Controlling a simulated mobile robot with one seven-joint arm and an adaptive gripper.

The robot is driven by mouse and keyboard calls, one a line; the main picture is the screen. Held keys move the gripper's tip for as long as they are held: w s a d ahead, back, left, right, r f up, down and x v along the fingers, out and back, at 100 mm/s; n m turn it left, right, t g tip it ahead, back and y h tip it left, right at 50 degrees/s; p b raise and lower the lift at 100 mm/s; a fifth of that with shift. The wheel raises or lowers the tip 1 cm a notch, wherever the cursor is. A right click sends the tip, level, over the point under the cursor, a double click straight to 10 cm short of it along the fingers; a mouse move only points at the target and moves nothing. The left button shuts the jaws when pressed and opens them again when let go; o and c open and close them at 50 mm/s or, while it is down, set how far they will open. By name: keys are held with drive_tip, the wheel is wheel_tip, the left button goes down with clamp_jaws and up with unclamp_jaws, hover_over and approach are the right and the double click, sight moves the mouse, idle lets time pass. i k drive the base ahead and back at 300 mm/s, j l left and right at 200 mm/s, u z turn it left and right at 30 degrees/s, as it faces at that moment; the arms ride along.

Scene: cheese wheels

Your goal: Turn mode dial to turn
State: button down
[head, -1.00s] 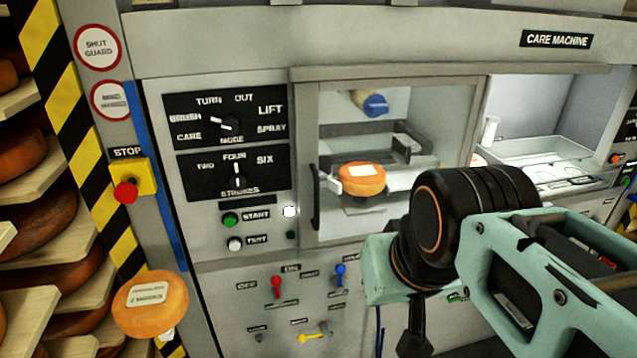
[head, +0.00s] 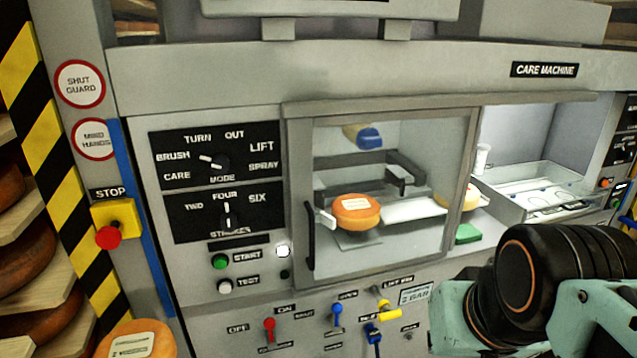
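The mode dial (head: 214,162) is a dark knob with a white pointer, on the upper black panel (head: 260,183) at the left of the care machine. The labels around it read CARE, BRUSH, TURN, OUT, LIFT and SPRAY. The pointer is tilted left, toward BRUSH, not toward the TURN label (head: 198,138). Nothing touches the dial. My arm shows at the lower right, well away from the dial; my gripper is outside the picture.
Below is the strokes dial (head: 228,212), pointing up at FOUR. A green start button (head: 220,262), a red stop button (head: 109,237) and coloured levers are near. A glass guard (head: 390,260) covers an orange cheese wheel (head: 357,212). Another wheel (head: 137,340) is at lower left.

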sight(220, 162)
drive_tip(key=u, duration=1.15)
